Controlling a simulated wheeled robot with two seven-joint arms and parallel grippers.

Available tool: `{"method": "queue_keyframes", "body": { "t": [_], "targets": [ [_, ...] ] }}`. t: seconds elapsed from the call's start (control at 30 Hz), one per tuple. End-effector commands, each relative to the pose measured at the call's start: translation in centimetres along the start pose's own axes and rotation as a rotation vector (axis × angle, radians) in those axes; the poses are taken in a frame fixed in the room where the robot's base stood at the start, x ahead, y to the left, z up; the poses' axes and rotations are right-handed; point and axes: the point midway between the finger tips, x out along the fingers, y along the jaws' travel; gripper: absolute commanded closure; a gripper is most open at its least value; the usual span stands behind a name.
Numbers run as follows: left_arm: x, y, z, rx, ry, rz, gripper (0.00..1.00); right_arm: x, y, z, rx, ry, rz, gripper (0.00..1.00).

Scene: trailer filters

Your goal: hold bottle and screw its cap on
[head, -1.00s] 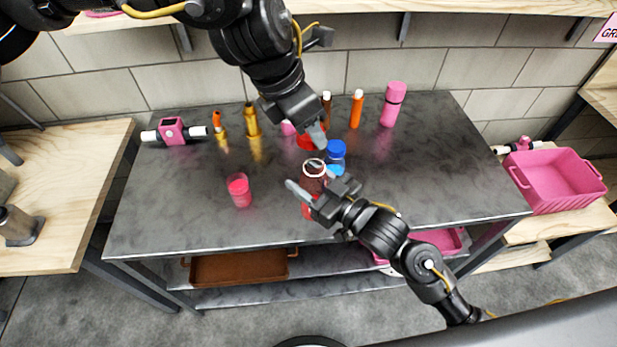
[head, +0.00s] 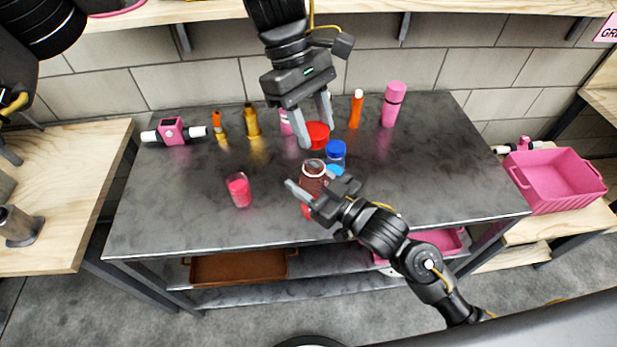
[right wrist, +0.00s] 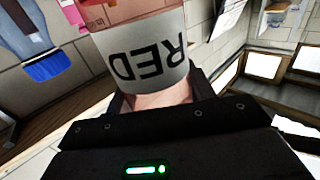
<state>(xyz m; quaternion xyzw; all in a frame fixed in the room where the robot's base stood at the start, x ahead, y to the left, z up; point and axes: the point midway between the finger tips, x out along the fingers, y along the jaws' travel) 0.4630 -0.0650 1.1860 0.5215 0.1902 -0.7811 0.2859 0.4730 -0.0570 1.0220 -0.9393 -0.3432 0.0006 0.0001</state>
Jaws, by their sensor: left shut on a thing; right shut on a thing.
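A red bottle (head: 314,182) with a pale ring at its open mouth stands near the middle of the table. My right gripper (head: 308,196) is shut around it from the front right. In the right wrist view the bottle (right wrist: 150,68) fills the upper middle, its white label reading RED upside down. My left gripper (head: 316,134) points down and is shut on a red cap (head: 318,133), wide between its fingers. The cap shows just beyond the bottle mouth in the head view, apart from it; its height cannot be told exactly.
A blue-capped bottle (head: 336,154) stands close at the right of the red bottle. A pink jar (head: 239,189) stands at the left. Several orange, gold and pink bottles line the table's back. The table's (head: 430,190) right side is clear.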

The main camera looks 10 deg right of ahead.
Motion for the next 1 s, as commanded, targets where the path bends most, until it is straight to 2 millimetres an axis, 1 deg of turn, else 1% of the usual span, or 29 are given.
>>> {"method": "queue_keyframes", "body": {
  "t": [0.27,0.43,0.7,0.8,1.0],
  "targets": [
    [0.2,0.0,-0.1,-0.001,0.001,0.001,0.78,0.0,0.0,0.0,0.0,0.001,0.0,0.88],
    [1.1,0.0,-0.5,-0.001,0.0,0.0,0.78,0.0,0.0,0.0,0.0,0.001,0.0,0.88],
    [3.3,0.0,-1.4,-0.001,0.0,0.0,0.78,0.0,0.0,-0.1,0.0,0.001,0.0,0.88],
    [3.6,0.0,-1.6,-0.001,0.001,0.001,0.78,0.0,0.0,-0.1,0.0,0.001,0.0,0.88],
    [3.7,0.0,-1.6,-0.002,0.001,0.001,0.78,0.0,0.0,-0.1,0.0,0.001,0.0,0.88]
  ]
}}
